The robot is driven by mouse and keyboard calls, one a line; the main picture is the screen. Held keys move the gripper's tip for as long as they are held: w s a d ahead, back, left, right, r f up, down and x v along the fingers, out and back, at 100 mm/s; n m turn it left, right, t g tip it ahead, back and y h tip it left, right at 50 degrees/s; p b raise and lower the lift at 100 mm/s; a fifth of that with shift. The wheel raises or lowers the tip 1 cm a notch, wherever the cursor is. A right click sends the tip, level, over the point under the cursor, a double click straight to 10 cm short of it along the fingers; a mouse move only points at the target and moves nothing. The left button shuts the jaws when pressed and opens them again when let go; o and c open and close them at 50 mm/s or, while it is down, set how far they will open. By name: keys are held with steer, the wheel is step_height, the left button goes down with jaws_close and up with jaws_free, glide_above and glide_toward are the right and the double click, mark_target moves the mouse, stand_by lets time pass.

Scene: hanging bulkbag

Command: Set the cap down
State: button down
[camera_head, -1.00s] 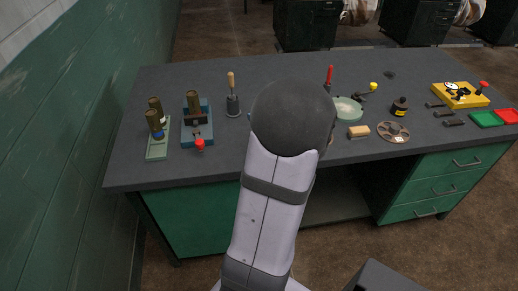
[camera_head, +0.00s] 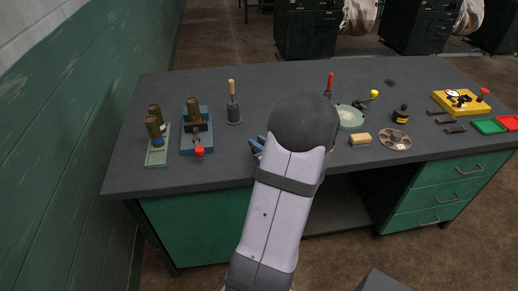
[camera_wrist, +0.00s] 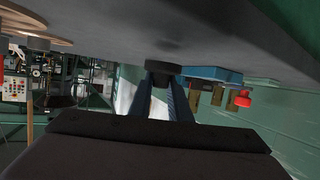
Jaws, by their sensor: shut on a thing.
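My gripper (camera_head: 256,145) shows as blue fingers at the left of my wrist, low over the front middle of the bench. It also shows in the wrist view (camera_wrist: 161,96), where the bench top is at the top of the picture. The fingers are shut on a dark piece. A dark round disc (camera_wrist: 163,67) at the fingertips looks to be the cap, close to the bench surface; whether it touches is unclear. My arm hides the cap in the head view.
A blue fixture (camera_head: 187,142) with a red knob (camera_head: 199,152) and a pale green tray (camera_head: 157,157) with brown cylinders stand left. A wooden-handled tool (camera_head: 233,105) stands behind. A sponge-like block (camera_head: 360,139) and reel (camera_head: 394,137) lie right. Bench between gripper and fixture is clear.

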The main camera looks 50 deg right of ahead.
steer(key=shift+f, duration=1.15)
steer(key=shift+f, duration=0.1)
steer(key=c, duration=1.6)
jaws_free()
steer(key=shift+c, duration=0.2)
steer(key=v, duration=1.2)
steer(key=shift+p, duration=0.3)
